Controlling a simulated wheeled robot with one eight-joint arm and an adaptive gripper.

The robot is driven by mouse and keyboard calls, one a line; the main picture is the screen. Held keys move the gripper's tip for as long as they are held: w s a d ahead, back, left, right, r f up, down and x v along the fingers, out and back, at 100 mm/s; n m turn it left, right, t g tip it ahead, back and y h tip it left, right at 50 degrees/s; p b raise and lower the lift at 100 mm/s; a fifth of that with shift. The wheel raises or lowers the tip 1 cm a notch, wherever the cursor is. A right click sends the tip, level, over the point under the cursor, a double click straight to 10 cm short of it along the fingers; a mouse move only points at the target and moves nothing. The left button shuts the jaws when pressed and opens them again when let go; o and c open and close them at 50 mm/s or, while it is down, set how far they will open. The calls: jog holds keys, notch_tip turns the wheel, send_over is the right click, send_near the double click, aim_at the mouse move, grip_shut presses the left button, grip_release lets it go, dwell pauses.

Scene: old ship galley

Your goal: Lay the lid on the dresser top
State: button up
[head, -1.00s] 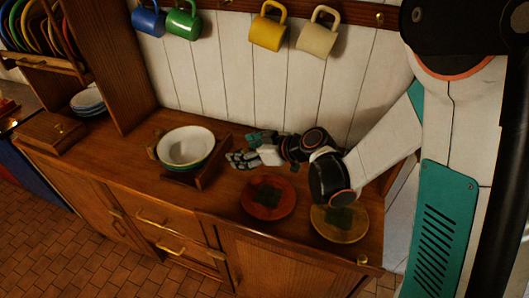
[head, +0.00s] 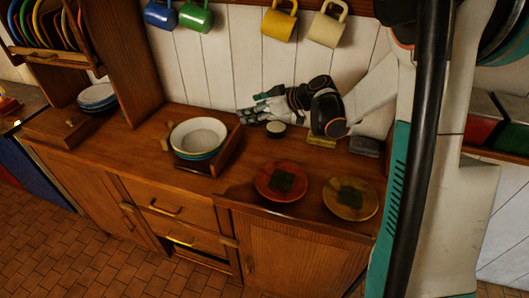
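My gripper (head: 256,107) is above the back of the wooden dresser top (head: 240,190), near the white plank wall. Its fingers point left and look spread apart, with nothing seen between them. A small round pale piece with a dark top (head: 276,128) sits just below the gripper; I cannot tell whether it is the lid. No other thing is clearly recognisable as a lid.
Stacked bowls (head: 198,137) stand in a wooden holder left of the gripper. A red plate (head: 283,182) and a yellow plate (head: 350,198), each with a dark green patch, lie at front right. Mugs (head: 279,24) hang above. Bare wood shows around the plates.

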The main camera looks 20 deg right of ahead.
aim_at(255, 150)
notch_tip(255, 150, down, 15)
jog(key=b, duration=0.4)
jog(key=shift+f+b, duration=0.2)
jog(key=shift+b, duration=0.2)
jog(key=o, duration=1)
jog(key=shift+r, duration=0.2)
jog(key=p+v, duration=0.3)
jog(key=v, duration=0.9)
